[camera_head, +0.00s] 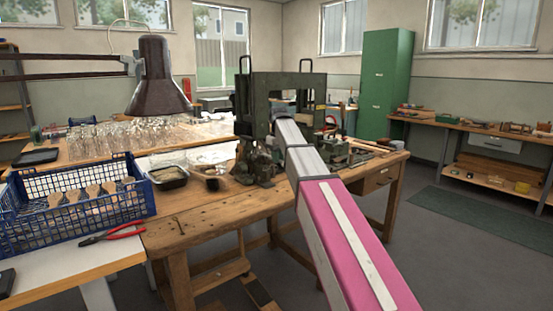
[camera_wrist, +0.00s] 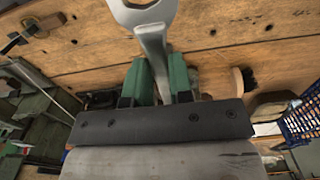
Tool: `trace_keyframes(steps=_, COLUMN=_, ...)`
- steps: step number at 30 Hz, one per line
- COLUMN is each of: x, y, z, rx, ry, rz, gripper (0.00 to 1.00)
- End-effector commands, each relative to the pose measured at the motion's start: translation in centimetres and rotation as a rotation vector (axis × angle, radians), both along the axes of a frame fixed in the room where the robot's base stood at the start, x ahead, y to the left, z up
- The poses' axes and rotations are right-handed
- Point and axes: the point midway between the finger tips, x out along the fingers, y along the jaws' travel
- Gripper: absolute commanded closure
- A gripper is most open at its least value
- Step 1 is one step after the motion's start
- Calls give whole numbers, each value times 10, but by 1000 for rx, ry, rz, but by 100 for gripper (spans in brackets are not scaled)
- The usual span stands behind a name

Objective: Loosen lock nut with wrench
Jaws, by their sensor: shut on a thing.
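In the wrist view my gripper (camera_wrist: 160,78) has green fingers shut on a grey metal wrench (camera_wrist: 152,42). The wrench points away from the gripper, and its wide head reaches the top edge of the view, over the wooden bench top. In the head view a dark green tufting machine (camera_head: 285,88) stands on the workbench (camera_head: 192,213). My arm crosses in front of the machine and hides part of it, and I cannot make out my gripper or the wrench there. I cannot pick out the lock nut in either view.
A blue crate (camera_head: 105,220) of brushes stands at the left, with red-handled pliers (camera_head: 113,235) beside it. A black tray (camera_head: 168,178) sits left of the machine. A dark lamp (camera_head: 158,80) hangs over the bench. In the wrist view a brush (camera_wrist: 243,82) lies on the wood.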

Motion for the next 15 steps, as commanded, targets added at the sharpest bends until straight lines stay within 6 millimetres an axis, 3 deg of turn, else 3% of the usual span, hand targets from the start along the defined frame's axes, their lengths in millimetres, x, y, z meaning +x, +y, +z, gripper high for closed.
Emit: trace_keyframes(steps=15, x=9, y=-12, z=0, rx=-1, ry=-1, rz=105, gripper=100)
